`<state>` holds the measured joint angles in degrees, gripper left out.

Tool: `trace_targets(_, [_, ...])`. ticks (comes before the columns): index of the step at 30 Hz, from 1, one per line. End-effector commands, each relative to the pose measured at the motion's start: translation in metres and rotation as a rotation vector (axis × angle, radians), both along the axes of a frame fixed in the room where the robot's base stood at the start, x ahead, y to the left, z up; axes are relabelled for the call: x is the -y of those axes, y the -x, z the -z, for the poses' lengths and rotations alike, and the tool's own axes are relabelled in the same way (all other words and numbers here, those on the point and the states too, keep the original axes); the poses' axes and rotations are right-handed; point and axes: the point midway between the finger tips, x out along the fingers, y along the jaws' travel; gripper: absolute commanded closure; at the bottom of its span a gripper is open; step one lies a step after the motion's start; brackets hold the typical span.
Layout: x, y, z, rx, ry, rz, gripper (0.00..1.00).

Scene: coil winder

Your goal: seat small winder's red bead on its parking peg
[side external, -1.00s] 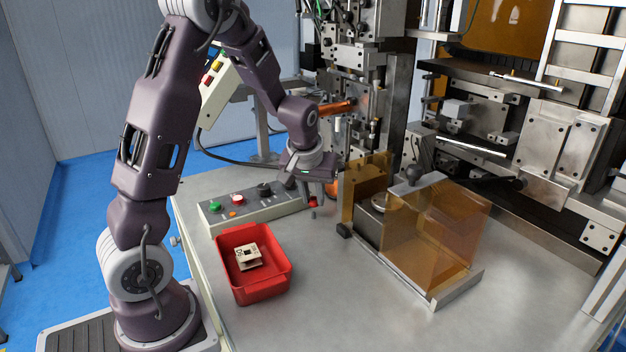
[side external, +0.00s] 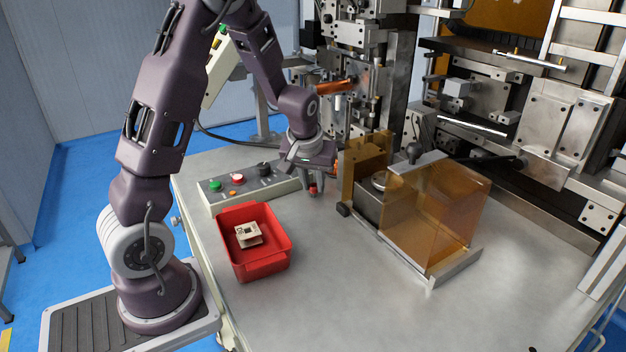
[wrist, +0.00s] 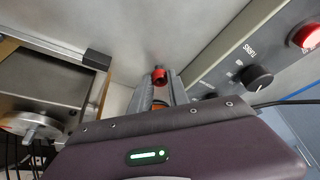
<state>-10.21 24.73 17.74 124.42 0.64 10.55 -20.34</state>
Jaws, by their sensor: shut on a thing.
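My gripper (side external: 312,191) points down over the bench, between the control panel and the small winder (side external: 372,205). It is shut on a small red bead (wrist: 158,75), which shows at the fingertips in the wrist view. In the side view the bead is a tiny red spot between the fingers, partly covered by them. The small winder, with its metal body and amber guard (side external: 450,220), stands right of my gripper and apart from it. Its metal disc (wrist: 30,124) shows at the left of the wrist view. I cannot make out the parking peg.
A red tray (side external: 268,266) holding a pale square part (side external: 248,233) lies in front of my gripper. The control panel (side external: 250,187), with buttons and a black knob (wrist: 257,77), is close on its left. Tall machinery (side external: 360,80) stands behind. The front bench is clear.

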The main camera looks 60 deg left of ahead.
Motion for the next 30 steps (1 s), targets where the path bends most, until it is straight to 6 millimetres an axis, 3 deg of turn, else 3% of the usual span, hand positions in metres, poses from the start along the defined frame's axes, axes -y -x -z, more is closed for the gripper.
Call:
trace_targets(14, [0.0, 0.001, 0.015, -0.003, 0.002, -0.001, 1.0])
trace_targets(15, [0.0, 0.001, 0.015, -0.001, 0.002, -0.001, 0.77])
trace_targets(19, [0.0, 0.0, 0.015, -0.001, 0.001, 0.0, 0.53])
trace_targets(27, [0.0, 0.0, 0.014, -0.001, 0.001, 0.0, 0.53])
trace_targets(30, [0.003, 0.002, 0.003, 0.003, -0.001, 0.002, 0.53])
